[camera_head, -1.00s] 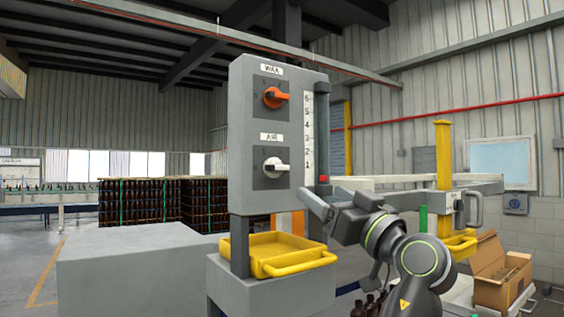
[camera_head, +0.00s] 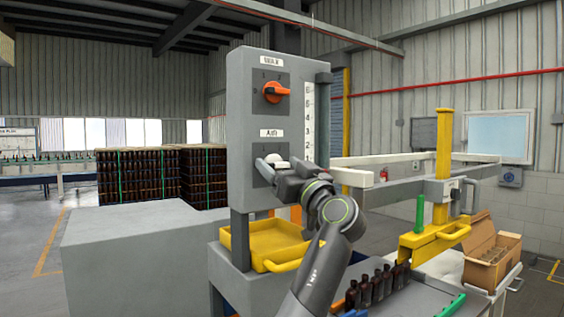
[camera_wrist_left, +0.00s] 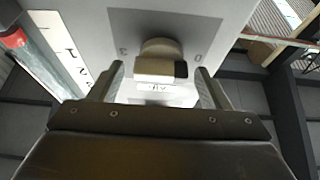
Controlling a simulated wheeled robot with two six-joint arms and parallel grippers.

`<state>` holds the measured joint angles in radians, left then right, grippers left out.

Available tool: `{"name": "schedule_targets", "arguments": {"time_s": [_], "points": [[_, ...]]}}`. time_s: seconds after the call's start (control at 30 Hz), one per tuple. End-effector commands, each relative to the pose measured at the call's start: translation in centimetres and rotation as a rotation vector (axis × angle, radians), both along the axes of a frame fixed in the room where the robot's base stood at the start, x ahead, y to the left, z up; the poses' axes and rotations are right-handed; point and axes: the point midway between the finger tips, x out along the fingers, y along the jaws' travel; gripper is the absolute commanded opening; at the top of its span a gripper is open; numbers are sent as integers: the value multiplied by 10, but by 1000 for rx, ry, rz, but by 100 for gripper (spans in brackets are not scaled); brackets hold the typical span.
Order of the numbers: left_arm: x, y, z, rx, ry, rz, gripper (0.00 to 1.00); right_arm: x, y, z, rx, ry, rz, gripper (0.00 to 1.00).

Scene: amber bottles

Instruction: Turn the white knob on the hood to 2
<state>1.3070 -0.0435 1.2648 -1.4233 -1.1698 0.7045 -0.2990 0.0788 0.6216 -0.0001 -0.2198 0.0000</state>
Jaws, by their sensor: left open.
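The white knob (camera_head: 280,160) is on the lower dial plate of the grey upright panel (camera_head: 243,110), under a small label. My left gripper (camera_head: 268,170) is in front of it and hides much of the lower dial. In the left wrist view the knob (camera_wrist_left: 158,48) lies between the two spread fingers of my left gripper (camera_wrist_left: 159,72). A gap shows on each side of it. My right gripper is not in view.
An orange knob (camera_head: 275,92) sits above on the same panel, with a number scale (camera_head: 309,120) to its right. A yellow tray (camera_head: 250,238) is below the panel. Amber bottles (camera_head: 377,284), a yellow post (camera_head: 443,165) and a cardboard box (camera_head: 490,262) stand at right.

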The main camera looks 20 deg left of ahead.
Motion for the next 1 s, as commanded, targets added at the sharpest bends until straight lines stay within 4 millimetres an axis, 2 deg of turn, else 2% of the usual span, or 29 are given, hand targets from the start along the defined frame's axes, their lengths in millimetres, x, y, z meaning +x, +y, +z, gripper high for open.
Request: {"name": "schedule_targets", "arguments": {"time_s": [0.2, 0.53, 1.0], "points": [[0, 0, 0, 0, 0, 0, 71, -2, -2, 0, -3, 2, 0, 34], [0, 0, 0, 0, 0, 0, 28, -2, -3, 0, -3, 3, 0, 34], [0, 0, -1, 71, 86, 0, 26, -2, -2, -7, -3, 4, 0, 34]]}}
